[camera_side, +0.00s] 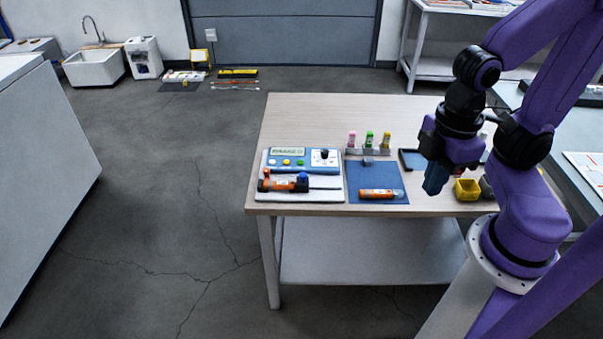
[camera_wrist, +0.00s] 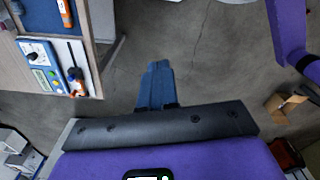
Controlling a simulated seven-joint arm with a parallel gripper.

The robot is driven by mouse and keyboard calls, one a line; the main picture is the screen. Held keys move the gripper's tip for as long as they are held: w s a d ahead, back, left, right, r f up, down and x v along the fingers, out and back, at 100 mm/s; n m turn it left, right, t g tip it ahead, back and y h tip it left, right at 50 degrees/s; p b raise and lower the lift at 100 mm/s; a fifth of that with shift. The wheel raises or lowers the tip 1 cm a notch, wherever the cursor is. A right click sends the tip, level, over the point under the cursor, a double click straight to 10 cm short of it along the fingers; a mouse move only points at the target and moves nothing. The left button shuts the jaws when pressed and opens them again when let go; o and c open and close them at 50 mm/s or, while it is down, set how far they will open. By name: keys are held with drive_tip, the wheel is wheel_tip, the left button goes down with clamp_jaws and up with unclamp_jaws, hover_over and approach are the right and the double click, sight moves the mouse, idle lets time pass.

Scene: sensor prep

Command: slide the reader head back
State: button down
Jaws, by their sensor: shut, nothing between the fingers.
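A blue-and-white reader unit (camera_side: 283,159) with a display, buttons and a black knob sits at the table's left end. In front of it, on a white base, an orange-and-black body (camera_side: 276,184) lies along a dark rod (camera_side: 325,188). A small blue-topped block (camera_side: 303,178) stands at its right end; I cannot tell which part is the reader head. The unit also shows in the wrist view (camera_wrist: 38,52), upper left. My gripper (camera_side: 434,188) is shut and empty, to the right of the unit and well apart from it. Its blue fingers (camera_wrist: 157,75) show against the floor in the wrist view.
An orange tube (camera_side: 378,194) lies on a blue mat (camera_side: 362,174) right of the unit. Behind stands a rack with pink, green and yellow vials (camera_side: 370,140). A dark tray (camera_side: 408,158) and a yellow bin (camera_side: 466,190) are near my gripper. The back of the table (camera_side: 330,112) is clear.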

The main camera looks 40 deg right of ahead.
idle(0.4)
drive_tip(key=c, duration=1.1)
unclamp_jaws()
drive_tip(key=shift+w+a, duration=0.15)
drive_tip(key=shift+w, duration=0.1)
drive_tip(key=shift+o, duration=0.9)
drive_tip(key=w+a+m, duration=0.2)
drive_tip(key=w+a, duration=0.1)
drive_tip(key=w, duration=0.4)
drive_tip(key=shift+r+m, duration=0.3)
drive_tip(key=shift+m, duration=0.1)
drive_tip(key=m, duration=1)
hover_over(303, 174)
wheel_tip(303, 174, down, 9)
wheel_tip(303, 174, down, 16)
drive_tip(key=shift+f, duration=0.1)
